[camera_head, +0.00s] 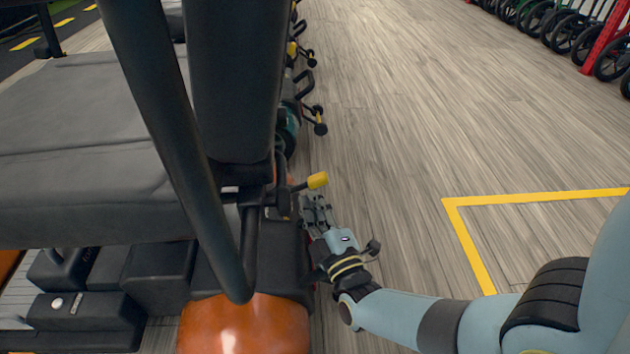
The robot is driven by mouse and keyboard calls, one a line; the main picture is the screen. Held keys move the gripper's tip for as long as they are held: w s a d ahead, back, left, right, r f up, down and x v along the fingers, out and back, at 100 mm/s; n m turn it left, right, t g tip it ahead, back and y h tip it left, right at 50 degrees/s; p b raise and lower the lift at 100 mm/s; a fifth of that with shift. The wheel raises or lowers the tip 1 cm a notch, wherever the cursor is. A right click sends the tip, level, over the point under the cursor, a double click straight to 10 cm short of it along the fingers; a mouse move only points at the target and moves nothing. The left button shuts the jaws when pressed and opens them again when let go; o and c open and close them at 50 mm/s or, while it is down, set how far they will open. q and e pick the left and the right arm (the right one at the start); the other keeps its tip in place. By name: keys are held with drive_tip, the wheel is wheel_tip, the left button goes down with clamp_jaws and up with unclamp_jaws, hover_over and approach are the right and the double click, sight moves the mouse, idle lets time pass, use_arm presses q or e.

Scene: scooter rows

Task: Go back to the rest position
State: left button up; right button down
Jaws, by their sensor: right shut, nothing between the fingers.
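My right gripper (316,208) is low beside the nearest scooter, close to a lever with a yellow tip (317,181). Its fingers are together with nothing between them. I cannot tell whether it touches the scooter. My right arm comes in from the lower right. The nearest scooter has a grey seat (90,150), a dark upright post (235,80) and an orange body part (245,325). My left gripper is not in view.
More scooters with levers (303,90) stand in a row behind the nearest one. A yellow floor line (540,196) forms a corner at the right. Wheels and a red post (608,40) stand at the far right. The wooden floor (410,110) between is clear.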

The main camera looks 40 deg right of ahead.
drive_tip(key=shift+s+a+f, duration=0.15)
drive_tip(key=shift+s+a, duration=0.15)
drive_tip(key=shift+s, duration=0.25)
